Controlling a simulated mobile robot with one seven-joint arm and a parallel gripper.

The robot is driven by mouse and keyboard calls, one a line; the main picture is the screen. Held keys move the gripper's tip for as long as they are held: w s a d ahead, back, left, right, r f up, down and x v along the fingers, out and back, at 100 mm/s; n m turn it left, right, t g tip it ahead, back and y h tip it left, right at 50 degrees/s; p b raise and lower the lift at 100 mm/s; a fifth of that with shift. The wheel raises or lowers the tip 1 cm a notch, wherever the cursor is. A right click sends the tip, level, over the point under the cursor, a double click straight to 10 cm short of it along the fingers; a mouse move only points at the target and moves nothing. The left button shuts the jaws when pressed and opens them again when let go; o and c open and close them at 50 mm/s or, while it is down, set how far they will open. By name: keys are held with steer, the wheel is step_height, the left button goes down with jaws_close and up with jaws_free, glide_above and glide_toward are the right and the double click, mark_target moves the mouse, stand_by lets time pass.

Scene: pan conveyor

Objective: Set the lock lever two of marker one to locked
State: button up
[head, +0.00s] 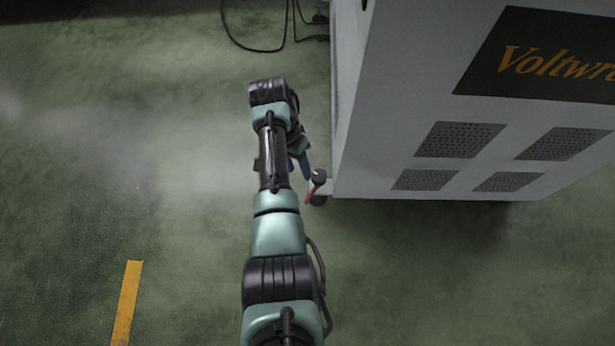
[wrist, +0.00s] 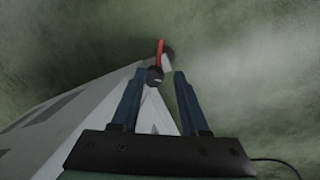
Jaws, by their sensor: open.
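The lock lever (head: 312,190) is red with a dark round knob at one end. It sits at the lower left corner of the grey cabinet (head: 400,140) in the head view. In the wrist view the lever's red bar (wrist: 159,52) rises from the dark knob (wrist: 154,76). My gripper (wrist: 158,78) is open, its two blue fingers apart, with the knob showing between their tips. I cannot tell whether a finger touches it. In the head view my gripper (head: 304,168) is partly hidden behind my arm. No marker label shows in either view.
The cabinet's side fills the right of the head view, with dark vents and a dark lettered panel (head: 545,58). Black cables (head: 290,30) lie on the floor at the back. A yellow floor stripe (head: 127,300) is at lower left. The green floor on the left is clear.

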mark_target(308, 197)
steer(key=f+b, duration=0.3)
steer(key=f, duration=0.1)
steer(key=s+d+f+b, duration=0.1)
steer(key=f+b, duration=0.2)
steer(key=f, duration=0.1)
steer(key=d+f+b, duration=0.1)
steer(key=f+b, duration=0.2)
steer(key=f, duration=0.1)
steer(key=shift+s+f+b, duration=0.25)
steer(key=shift+f+b, duration=0.05)
steer(key=shift+f, duration=0.05)
steer(key=shift+d, duration=0.1)
jaws_close()
stand_by(0.9)
